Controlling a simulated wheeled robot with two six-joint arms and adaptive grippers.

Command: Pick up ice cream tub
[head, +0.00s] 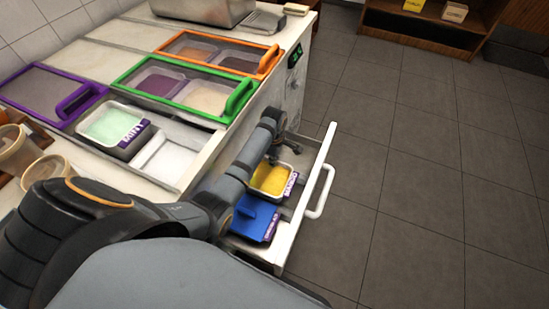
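An open drawer (322,165) of the counter holds a tub of yellow ice cream (270,180) with a purple label that seems to read mango. Beside it, nearer to me, is a tub with a blue lid (252,215). My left arm reaches across to the drawer. My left gripper (284,153) is at the far end of the yellow tub, close above its rim. Its fingers are small and dark, so I cannot tell how far apart they are or whether they touch the tub. A mint tub (113,124) sits in the counter top. My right gripper is not in view.
An empty white well (168,162) lies beside the mint tub. Purple-, green- (190,87) and orange-framed (222,50) lids cover other parts of the counter. Cups (22,150) stand at the left. The drawer handle (322,190) juts over clear floor (430,190).

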